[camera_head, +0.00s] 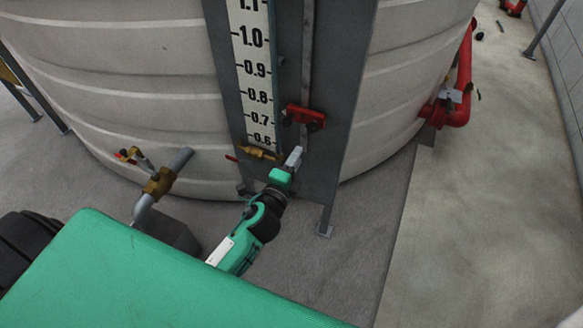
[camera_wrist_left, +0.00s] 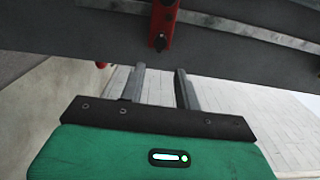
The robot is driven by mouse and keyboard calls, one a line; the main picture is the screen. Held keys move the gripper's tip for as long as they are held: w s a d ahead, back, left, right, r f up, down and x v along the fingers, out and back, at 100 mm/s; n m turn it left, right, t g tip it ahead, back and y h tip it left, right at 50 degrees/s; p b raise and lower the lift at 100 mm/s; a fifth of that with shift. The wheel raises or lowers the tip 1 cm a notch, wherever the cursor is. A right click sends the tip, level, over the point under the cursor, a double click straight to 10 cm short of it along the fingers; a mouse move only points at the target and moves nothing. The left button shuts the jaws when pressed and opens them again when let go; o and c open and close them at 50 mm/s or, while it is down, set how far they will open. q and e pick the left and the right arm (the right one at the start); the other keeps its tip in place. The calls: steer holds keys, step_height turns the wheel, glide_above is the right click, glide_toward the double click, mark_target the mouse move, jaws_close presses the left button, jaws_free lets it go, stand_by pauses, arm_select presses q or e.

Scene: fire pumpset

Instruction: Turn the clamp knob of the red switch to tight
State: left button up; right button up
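The red switch (camera_head: 305,117) is mounted on the grey metal upright beside the level scale. In the left wrist view the red switch (camera_wrist_left: 164,22) shows at the top, with a small dark knob (camera_wrist_left: 160,42) at its lower end. I cannot tell how tight the knob is. My left gripper (camera_head: 294,157) is just below the switch in the head view, apart from it. In the left wrist view its two fingers (camera_wrist_left: 158,80) are spread, with nothing between them, and lie below the knob. My right gripper is not in view.
A white ribbed tank (camera_head: 130,75) stands behind the scale (camera_head: 255,70). A brass valve (camera_head: 258,153) sits close left of my left gripper, and another brass valve (camera_head: 158,182) farther left. Red piping (camera_head: 460,95) is at the right. The floor (camera_head: 490,200) at right is clear.

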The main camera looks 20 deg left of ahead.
arm_select(q)
steer(key=shift+s, duration=1.2)
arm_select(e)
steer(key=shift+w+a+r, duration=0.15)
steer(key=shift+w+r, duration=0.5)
